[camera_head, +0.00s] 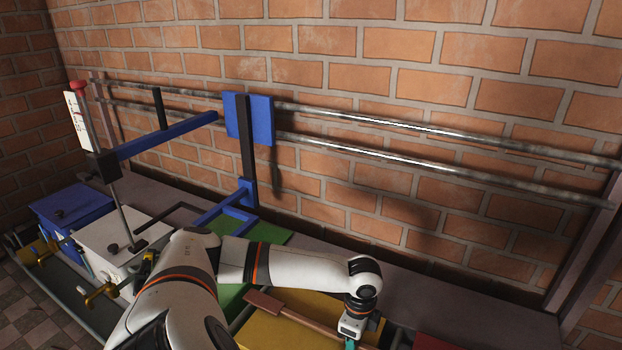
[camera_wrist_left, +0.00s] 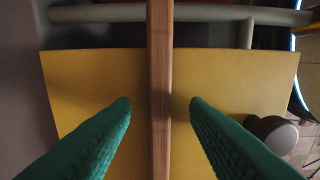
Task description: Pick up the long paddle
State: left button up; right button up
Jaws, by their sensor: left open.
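The long paddle (camera_head: 290,314) is a reddish-brown wooden bar with a wider flat end at its left, lying over the yellow box top in the head view. In the left wrist view the paddle (camera_wrist_left: 160,50) runs straight up the middle of the picture. My left gripper (camera_head: 350,344) is over the paddle's right part, mostly hidden at the bottom edge. In the left wrist view my left gripper's green fingers (camera_wrist_left: 160,103) are open, one on each side of the paddle, with gaps to it. My right gripper is not in view.
The yellow box (camera_head: 258,334) lies under the paddle, beside a green box (camera_head: 272,234). White (camera_head: 122,240) and blue (camera_head: 75,207) boxes stand at the left. Metal rails (camera_head: 420,164) run along the brick wall. A grey knob (camera_wrist_left: 272,133) is right of the fingers.

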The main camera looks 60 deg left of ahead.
pick_arm(q)
jog(key=shift+f, duration=0.35)
jog(key=c, duration=0.9)
grip_shut()
jog(key=shift+r, duration=0.15)
